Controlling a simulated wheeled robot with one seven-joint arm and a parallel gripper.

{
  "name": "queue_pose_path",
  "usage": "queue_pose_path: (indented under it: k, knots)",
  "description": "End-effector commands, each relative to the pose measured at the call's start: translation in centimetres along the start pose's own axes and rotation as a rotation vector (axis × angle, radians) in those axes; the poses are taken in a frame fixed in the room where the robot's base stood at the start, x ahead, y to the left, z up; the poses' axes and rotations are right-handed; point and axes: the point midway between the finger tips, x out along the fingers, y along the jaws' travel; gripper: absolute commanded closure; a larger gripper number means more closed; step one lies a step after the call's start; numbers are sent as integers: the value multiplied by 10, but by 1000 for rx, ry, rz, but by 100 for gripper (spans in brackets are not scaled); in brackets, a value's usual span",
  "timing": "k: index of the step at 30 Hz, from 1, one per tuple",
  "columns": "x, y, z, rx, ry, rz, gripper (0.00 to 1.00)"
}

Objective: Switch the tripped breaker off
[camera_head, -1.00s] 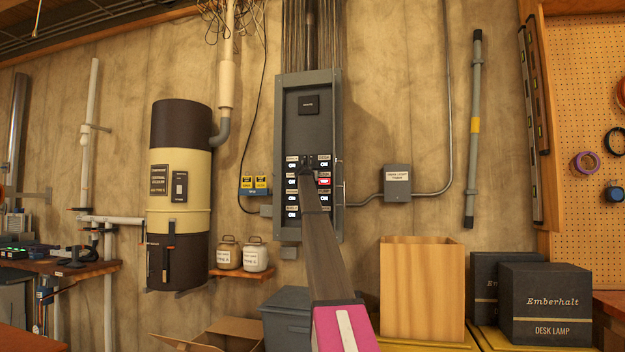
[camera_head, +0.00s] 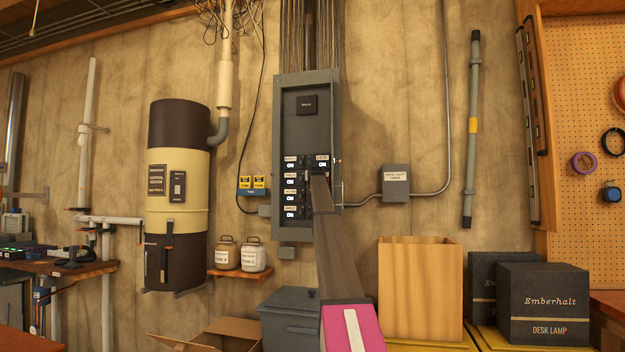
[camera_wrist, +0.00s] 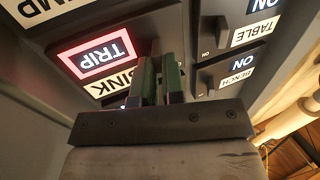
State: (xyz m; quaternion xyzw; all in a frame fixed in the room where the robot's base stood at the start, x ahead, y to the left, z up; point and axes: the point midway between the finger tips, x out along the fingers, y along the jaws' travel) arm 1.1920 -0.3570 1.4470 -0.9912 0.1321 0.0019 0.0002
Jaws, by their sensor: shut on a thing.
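The grey breaker panel (camera_head: 292,140) hangs on the wall in the head view, with two columns of black breakers and lit ON signs. In the wrist view the tripped breaker shows a red-framed TRIP sign (camera_wrist: 96,56), seen upside down, over a partly hidden white label (camera_wrist: 113,83). My gripper (camera_wrist: 161,68) is at the inner side of that sign, its green-sided fingers close together and shut on the breaker's lever, which they mostly hide. In the head view my gripper (camera_head: 318,178) and arm cover this breaker.
Neighbouring breakers labelled TABLE (camera_wrist: 249,33) and BENCH (camera_wrist: 238,78) read ON, their levers close beside my fingers. A grey timer box (camera_head: 396,183) is right of the panel. A wooden box (camera_head: 420,290) and a grey bin (camera_head: 290,315) stand below.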

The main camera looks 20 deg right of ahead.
Motion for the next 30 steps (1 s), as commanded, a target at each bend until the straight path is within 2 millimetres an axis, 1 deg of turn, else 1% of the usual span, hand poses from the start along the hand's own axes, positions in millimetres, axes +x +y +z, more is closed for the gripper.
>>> queue_pose_path:
  k: [6,17,18,20,30]
  knots:
    - [0,2,2,0,0,-43,100]
    - [-1,2,1,0,2,-50,100]
    - [-1,2,1,0,2,-49,84]
    - [-1,2,1,0,2,-49,65]
    - [0,2,-2,0,4,-49,65]
